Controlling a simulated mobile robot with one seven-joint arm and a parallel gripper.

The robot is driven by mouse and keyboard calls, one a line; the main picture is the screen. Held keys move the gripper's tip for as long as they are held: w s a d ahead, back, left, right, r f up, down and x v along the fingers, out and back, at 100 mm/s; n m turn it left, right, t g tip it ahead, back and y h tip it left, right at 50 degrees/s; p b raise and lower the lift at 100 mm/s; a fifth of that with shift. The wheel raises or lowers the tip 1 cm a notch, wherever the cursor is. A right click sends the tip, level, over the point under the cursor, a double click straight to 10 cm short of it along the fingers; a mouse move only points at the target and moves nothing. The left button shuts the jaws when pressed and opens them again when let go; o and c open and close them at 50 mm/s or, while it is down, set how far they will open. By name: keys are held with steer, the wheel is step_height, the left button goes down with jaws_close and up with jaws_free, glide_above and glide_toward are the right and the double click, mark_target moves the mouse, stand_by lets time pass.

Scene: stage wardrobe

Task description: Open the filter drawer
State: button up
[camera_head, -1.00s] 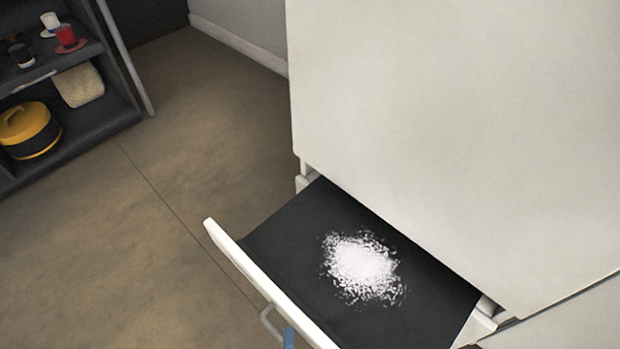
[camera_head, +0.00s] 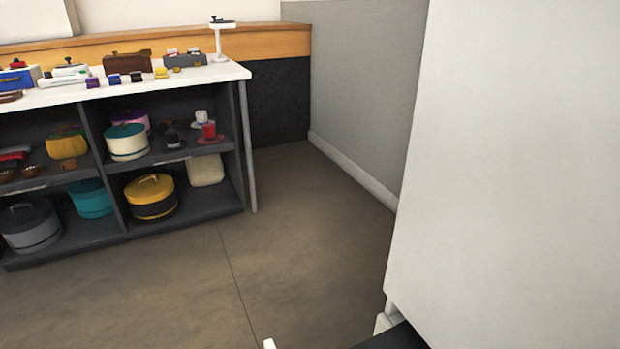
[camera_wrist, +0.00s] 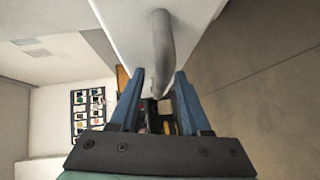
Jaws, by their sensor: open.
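The filter drawer (camera_head: 396,338) stands pulled out from the white cabinet (camera_head: 510,170). In the head view only a corner of its dark inside and the tip of its white front show at the bottom edge. In the wrist view the white drawer front (camera_wrist: 118,28) fills the top, with its grey bar handle (camera_wrist: 162,45). My gripper (camera_wrist: 159,76) has two blue fingers apart, and the handle appears in line with the gap between them. I cannot tell if it touches a finger. My gripper is out of the head view.
A dark shelf unit with a white top (camera_head: 160,76) stands at the left, holding several round boxes, cups and small items. A grey wall (camera_head: 365,90) runs behind. The brown floor (camera_head: 200,280) between shelf and cabinet is clear.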

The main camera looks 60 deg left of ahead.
steer(key=p+v, duration=0.3)
steer(key=v, duration=1)
steer(key=shift+p, duration=0.4)
